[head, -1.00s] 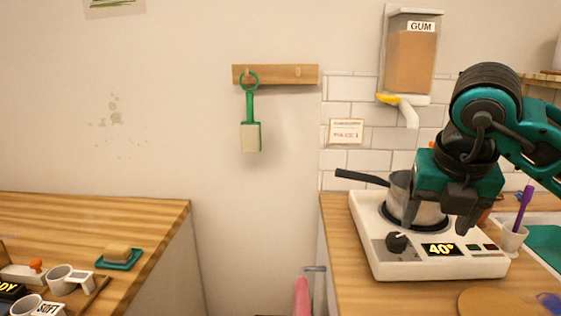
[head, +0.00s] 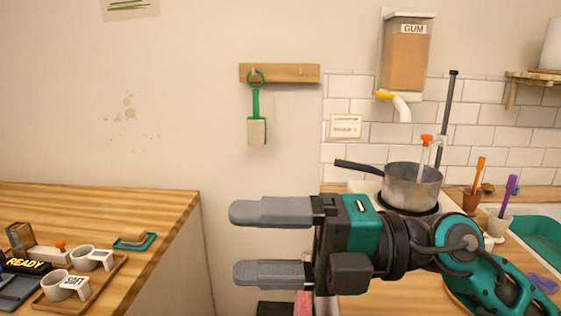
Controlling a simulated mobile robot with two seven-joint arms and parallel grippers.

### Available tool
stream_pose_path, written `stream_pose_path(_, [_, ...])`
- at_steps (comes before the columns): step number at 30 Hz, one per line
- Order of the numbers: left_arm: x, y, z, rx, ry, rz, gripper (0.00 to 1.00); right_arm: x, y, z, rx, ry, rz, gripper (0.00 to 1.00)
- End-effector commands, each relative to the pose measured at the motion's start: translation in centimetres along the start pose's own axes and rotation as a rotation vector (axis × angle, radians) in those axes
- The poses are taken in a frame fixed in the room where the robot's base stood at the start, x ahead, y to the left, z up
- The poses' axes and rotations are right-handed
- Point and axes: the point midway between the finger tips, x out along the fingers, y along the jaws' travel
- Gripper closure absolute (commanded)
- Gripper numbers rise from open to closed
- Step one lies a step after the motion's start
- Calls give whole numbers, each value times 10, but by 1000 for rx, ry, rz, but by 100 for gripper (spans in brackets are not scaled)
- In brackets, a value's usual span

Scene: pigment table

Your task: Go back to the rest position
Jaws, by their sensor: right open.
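My right gripper (head: 270,242) reaches in from the lower right of the head view. Its two grey fingers point left, one above the other, with a wide empty gap between them. It is open and holds nothing. It hangs in front of the gap between the two counters and the right counter's near part. The hot plate (head: 366,188) behind it is mostly hidden by my arm. My left gripper is not in view.
A saucepan (head: 412,186) sits on the hot plate, near my right arm. Cups with an orange (head: 478,173) and a purple tool (head: 509,193) stand to its right. The left counter (head: 100,205) holds a tray with cups (head: 92,258). A green brush (head: 256,120) hangs on the wall.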

Motion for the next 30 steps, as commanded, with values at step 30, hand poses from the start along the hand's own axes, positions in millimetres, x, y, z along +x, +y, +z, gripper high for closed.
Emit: stream_pose_path(30, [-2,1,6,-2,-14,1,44,-240,-280,-48,1643,-1938,482,28])
